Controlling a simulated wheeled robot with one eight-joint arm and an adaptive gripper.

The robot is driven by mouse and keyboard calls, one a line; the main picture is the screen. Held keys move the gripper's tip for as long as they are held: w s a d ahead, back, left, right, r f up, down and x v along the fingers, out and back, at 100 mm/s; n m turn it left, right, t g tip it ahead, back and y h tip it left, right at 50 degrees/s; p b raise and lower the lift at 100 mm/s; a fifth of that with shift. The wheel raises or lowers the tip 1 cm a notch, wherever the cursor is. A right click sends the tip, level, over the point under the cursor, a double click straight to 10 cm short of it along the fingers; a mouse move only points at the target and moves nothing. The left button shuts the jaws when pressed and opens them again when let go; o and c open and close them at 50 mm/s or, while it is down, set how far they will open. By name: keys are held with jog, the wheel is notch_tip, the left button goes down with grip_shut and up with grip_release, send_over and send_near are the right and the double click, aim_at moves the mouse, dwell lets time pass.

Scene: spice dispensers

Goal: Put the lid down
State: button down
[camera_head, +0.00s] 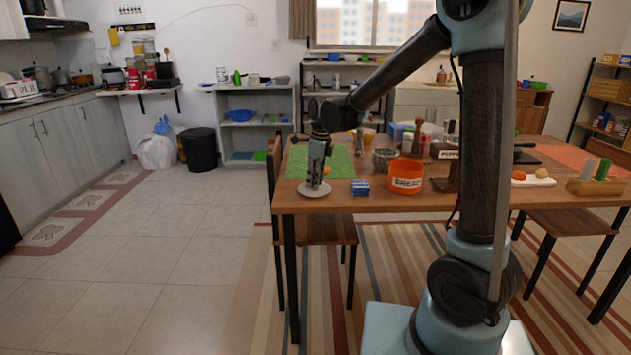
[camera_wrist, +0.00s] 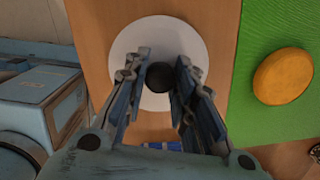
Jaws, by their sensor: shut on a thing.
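The lid is a pale round disc with a dark knob; it shows in the head view (camera_head: 314,190) at the front left corner of the wooden table (camera_head: 345,204), and in the wrist view (camera_wrist: 203,32). My gripper (camera_head: 316,180) points down over it. In the wrist view my gripper (camera_wrist: 160,78) has its two fingers on either side of the dark knob, shut on it. The lid is at about table height; I cannot tell whether it touches the wood.
A green mat (camera_head: 338,160) lies just behind the lid, with an orange-yellow round thing (camera_wrist: 283,76) on it. A blue box (camera_head: 360,187) and an orange labelled container (camera_head: 406,175) stand to the right. The table's left edge is close.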

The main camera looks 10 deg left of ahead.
jog(key=c, duration=1.3)
grip_release()
jog(key=shift+c, duration=0.2)
notch_tip(320, 180, up, 12)
jog(key=d, duration=0.1)
jog(key=s+d+n, duration=0.3)
jog(key=d+n, duration=0.2)
jog(key=d, duration=1)
jog(key=s+d+f+n, duration=0.4)
jog(key=s+d+f, duration=0.1)
jog(key=d, duration=0.3)
jog(key=s+d+f+n+t+h, duration=0.1)
jog(key=s+d+f+n, duration=0.4)
jog(key=s+d, duration=0.3)
jog(key=s+d+f+n+t, duration=0.1)
jog(key=s+d+f+n, duration=0.4)
jog(key=s+d, duration=0.2)
jog(key=shift+s+d+f, duration=0.15)
jog(key=shift+d+f, duration=0.25)
jog(key=shift+d, duration=0.7)
